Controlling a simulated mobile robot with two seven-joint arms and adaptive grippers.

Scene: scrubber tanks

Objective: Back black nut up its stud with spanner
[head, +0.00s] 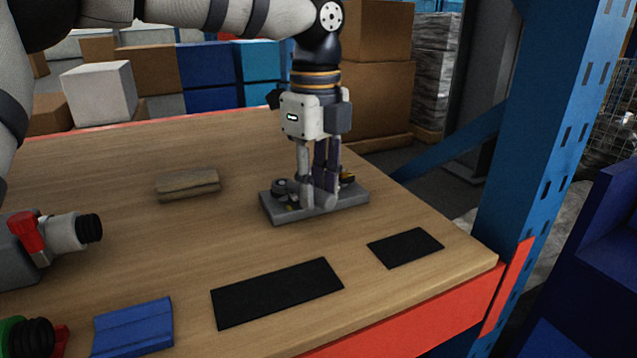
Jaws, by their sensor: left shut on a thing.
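A grey base plate (350,199) lies on the wooden bench. A round black nut (283,187) sits at its left part, close to the gripper fingers. A black and yellow piece (347,179) shows at its right part, partly behind the gripper. My left gripper (319,203) points straight down over the middle of the plate, with its fingertips low, close to the plate top. It is shut on the spanner, which the fingers mostly hide; I cannot tell whether the spanner is seated on the nut. The studs are too small or hidden to make out. My right gripper is not in view.
A brown block (188,185) lies left of the plate. Two black mats (277,292) (405,247) and a blue block (133,327) lie in front. A red-handled valve fitting (60,235) is at left. A blue rack post (535,140) stands right of the bench.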

